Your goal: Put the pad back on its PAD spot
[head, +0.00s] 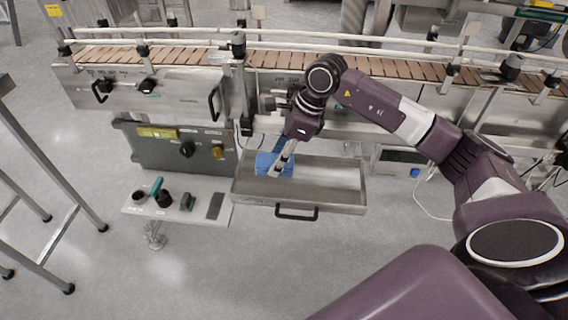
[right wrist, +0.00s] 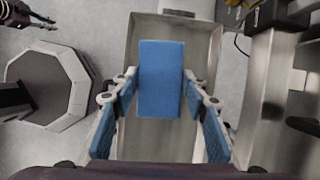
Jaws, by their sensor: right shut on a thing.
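The pad is a blue rectangular block (right wrist: 162,78). In the right wrist view it sits between the two fingertips of my right gripper (right wrist: 160,88), which is shut on it. In the head view my right gripper (head: 281,166) reaches down over the left part of the steel drawer (head: 330,180), with the pad (head: 264,163) at its fingertips. I cannot tell whether the pad touches the drawer floor. A dark rectangular patch (head: 215,206) lies at the right end of the small white shelf (head: 190,215); its label is too small to read. My left gripper does not show.
Several small items, including a black cup-like part (head: 164,199) and a dark green block (head: 187,202), stand on the shelf. The control box (head: 170,148) with knobs is behind it. The conveyor (head: 390,70) runs across the back. Open floor lies in front.

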